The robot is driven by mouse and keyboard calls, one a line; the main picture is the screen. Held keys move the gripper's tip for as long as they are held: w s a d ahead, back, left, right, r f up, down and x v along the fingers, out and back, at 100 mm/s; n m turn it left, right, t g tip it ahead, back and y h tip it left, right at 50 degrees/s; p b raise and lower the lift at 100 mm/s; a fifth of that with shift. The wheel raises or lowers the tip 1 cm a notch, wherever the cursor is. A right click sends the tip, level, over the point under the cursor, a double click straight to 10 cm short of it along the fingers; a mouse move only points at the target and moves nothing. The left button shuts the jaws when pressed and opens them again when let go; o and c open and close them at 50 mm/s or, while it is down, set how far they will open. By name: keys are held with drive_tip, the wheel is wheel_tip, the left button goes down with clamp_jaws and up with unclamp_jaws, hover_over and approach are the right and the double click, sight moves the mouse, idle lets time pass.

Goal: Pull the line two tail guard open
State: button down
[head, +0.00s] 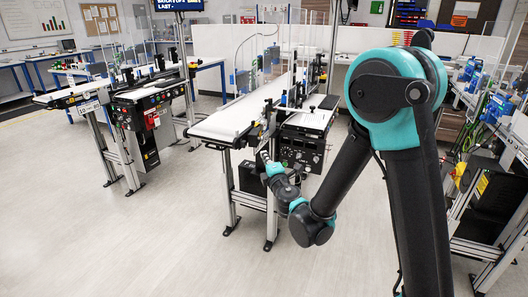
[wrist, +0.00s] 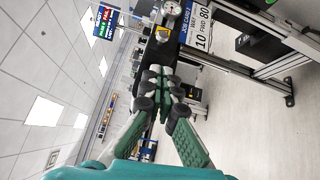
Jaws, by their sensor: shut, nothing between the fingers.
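The conveyor in front of my arm has a white belt (head: 228,118) and a dark control box (head: 300,147) on its near right side. In the wrist view a card marked "JOB CARD 2" (wrist: 204,28) shows near the top. Clear upright panels (head: 243,76) stand along this conveyor; I cannot tell which is the tail guard or whether it is open. My gripper (head: 264,157) is low at the conveyor's near end, just left of the control box. In the wrist view its green fingers (wrist: 160,83) meet at the tips, shut and empty. I cannot tell whether they touch anything.
A second conveyor (head: 75,93) stands at the left with its own control box (head: 148,110). A cluttered rack (head: 485,190) is close on the right. Metal legs (head: 232,190) stand under the near conveyor. The floor (head: 120,235) at the front left is clear.

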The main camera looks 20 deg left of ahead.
approach(258, 141)
drive_tip(key=x, duration=0.3)
drive_tip(key=r+x, duration=0.1)
drive_tip(key=x, duration=0.1)
drive_tip(key=shift+a, duration=0.4)
drive_tip(key=shift+w+d+f+n+g+y, duration=0.25)
drive_tip(key=shift+n+g+y, duration=0.15)
drive_tip(key=shift+g, duration=0.1)
